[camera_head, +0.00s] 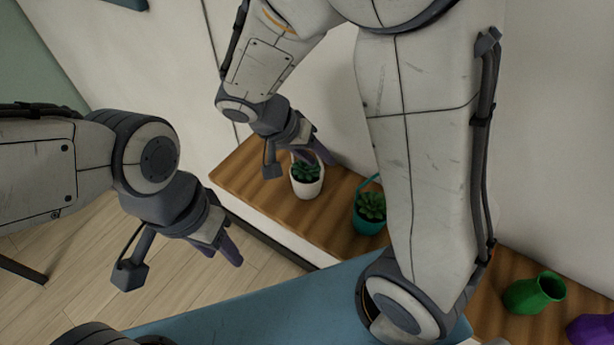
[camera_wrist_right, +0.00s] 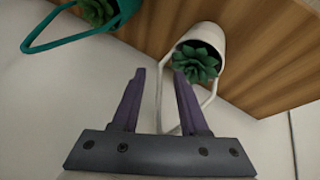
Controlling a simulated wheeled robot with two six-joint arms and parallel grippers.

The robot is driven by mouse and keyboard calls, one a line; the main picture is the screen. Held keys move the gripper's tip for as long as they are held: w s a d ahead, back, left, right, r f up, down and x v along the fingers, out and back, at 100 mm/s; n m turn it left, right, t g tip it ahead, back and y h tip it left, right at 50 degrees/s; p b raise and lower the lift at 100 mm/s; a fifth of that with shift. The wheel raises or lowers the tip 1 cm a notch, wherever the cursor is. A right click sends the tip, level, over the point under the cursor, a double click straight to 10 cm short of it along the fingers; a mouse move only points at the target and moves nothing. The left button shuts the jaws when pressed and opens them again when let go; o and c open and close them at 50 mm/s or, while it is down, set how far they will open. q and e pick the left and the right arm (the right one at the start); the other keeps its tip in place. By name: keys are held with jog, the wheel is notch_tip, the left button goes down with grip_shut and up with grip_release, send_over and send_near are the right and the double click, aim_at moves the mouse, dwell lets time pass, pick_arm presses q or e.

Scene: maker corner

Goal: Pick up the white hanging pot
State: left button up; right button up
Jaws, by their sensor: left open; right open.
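The white hanging pot (camera_head: 308,188) stands on the wooden shelf with a green succulent in it. The right wrist view shows the white pot (camera_wrist_right: 209,36) at upper right, its thin white handle reaching down toward my fingers. My right gripper (camera_head: 318,153) is open just above the pot; in its wrist view, one side of the handle shows between the fingers (camera_wrist_right: 160,92) and the right finger overlaps the handle loop. I cannot tell if they touch. My left gripper (camera_head: 224,250) is open and empty over the floor, left of the shelf.
A teal hanging pot (camera_head: 369,222) with a succulent stands close by on the wooden shelf (camera_head: 248,190). A green vase (camera_head: 533,293) and a purple object (camera_head: 593,330) are further right. The wall is right behind the shelf. My right arm hides part of the shelf.

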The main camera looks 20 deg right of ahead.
jog(key=shift+x, duration=0.85)
jog(key=shift+a, duration=0.1)
grip_shut()
dwell(0.6)
